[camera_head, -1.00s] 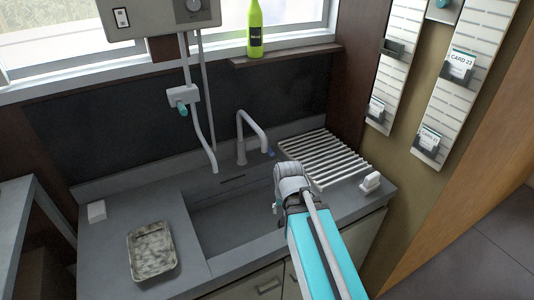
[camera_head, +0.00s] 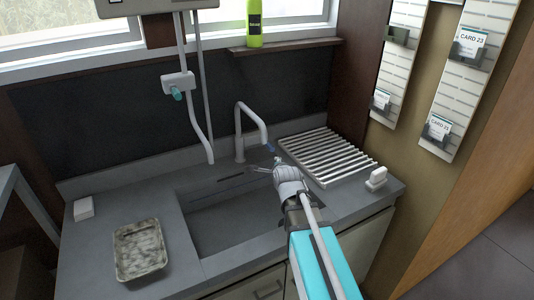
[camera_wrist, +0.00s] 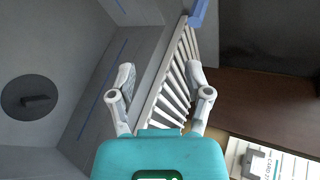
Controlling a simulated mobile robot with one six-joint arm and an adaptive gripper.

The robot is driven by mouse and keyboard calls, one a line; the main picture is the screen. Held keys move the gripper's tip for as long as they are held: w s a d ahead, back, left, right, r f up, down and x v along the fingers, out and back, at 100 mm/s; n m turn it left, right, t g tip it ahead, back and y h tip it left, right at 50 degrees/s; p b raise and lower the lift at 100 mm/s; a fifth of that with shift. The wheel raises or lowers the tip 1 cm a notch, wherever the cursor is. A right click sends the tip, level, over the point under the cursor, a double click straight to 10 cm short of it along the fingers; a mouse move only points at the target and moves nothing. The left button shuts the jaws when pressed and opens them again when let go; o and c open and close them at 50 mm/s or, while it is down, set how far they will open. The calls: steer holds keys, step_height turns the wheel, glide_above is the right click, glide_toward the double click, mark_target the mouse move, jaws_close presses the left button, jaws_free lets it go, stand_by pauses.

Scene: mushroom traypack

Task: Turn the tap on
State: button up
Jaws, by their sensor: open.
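The tap (camera_head: 240,132) is a grey gooseneck standing at the back edge of the sink. A small blue piece (camera_head: 269,149) shows at its right side, and looks like its lever. A blue bar, probably the same lever (camera_wrist: 198,14), shows at the top of the wrist view, beyond my fingertips. My gripper (camera_head: 264,166) is over the right part of the sink, just in front of the tap. In the wrist view my gripper (camera_wrist: 159,74) is open, with its two fingers apart and nothing held. The rest of the tap cannot be made out there.
The sink basin (camera_head: 215,228) has a round dark drain (camera_wrist: 30,98). A ribbed drying rack (camera_head: 325,158) lies right of the tap. A speckled tray (camera_head: 140,249) and a white block (camera_head: 83,209) sit left. A green bottle (camera_head: 254,25) stands on the shelf above.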

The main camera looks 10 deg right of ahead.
steer(key=shift+w+d+r+m+t+b, duration=0.1)
steer(key=shift+w+r+m+t+b, duration=0.35)
steer(key=shift+m, duration=0.3)
steer(key=shift+w+a+r+m+t+b, duration=0.1)
steer(key=shift+w+m+t+b, duration=0.1)
steer(key=shift+w+m+t, duration=0.45)
steer(key=shift+w+d+r+m+t+b, duration=0.1)
steer(key=shift+w+r+m+t+b, duration=0.25)
steer(key=shift+m, duration=0.55)
